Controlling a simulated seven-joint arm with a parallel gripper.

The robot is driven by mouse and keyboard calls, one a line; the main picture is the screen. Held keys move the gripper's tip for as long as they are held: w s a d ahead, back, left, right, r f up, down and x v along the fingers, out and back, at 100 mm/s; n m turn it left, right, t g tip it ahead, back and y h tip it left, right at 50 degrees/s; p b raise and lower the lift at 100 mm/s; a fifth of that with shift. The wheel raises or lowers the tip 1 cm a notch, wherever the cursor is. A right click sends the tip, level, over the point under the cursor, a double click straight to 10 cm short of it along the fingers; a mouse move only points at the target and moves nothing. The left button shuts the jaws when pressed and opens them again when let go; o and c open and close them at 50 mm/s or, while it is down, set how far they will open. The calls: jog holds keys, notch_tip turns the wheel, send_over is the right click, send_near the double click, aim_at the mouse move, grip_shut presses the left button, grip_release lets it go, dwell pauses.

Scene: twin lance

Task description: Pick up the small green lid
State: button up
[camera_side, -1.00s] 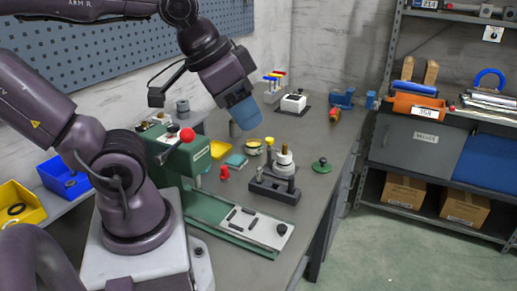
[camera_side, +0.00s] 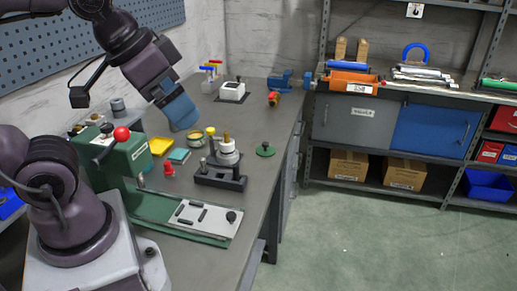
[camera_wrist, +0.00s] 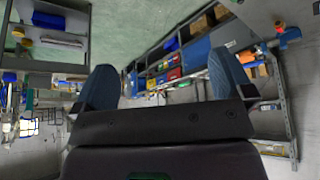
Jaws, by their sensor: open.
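The small green lid (camera_side: 265,149) is a dark green disc with a small knob on top. It lies on the grey workbench (camera_side: 262,110) near its right edge, just right of the black fixture. My gripper (camera_side: 181,119) has blue fingers and hangs above the bench, to the left of the lid and well apart from it. In the wrist view my gripper (camera_wrist: 165,92) shows its two blue fingers spread wide with nothing between them. The lid is not seen in the wrist view.
A black fixture (camera_side: 220,181) with a stacked white part and brass top stands left of the lid. A round tin (camera_side: 195,138), yellow block (camera_side: 160,146) and red piece (camera_side: 169,169) sit further left. A green base with a plate (camera_side: 205,217) lies in front. Bench behind the lid is clear.

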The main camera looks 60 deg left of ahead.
notch_tip(320, 180, down, 3)
jog(key=w+a+n+g, duration=0.1)
jog(key=w+a+g, duration=0.1)
jog(key=n+y, duration=0.2)
jog(key=n, duration=0.2)
send_near(265, 143)
jog(key=shift+m+t, duration=0.3)
jog(key=x, duration=1)
jog(key=shift+s+f, duration=0.1)
jog(key=shift+f, duration=0.25)
jog(key=shift+c, duration=0.5)
jog(key=c, duration=0.9)
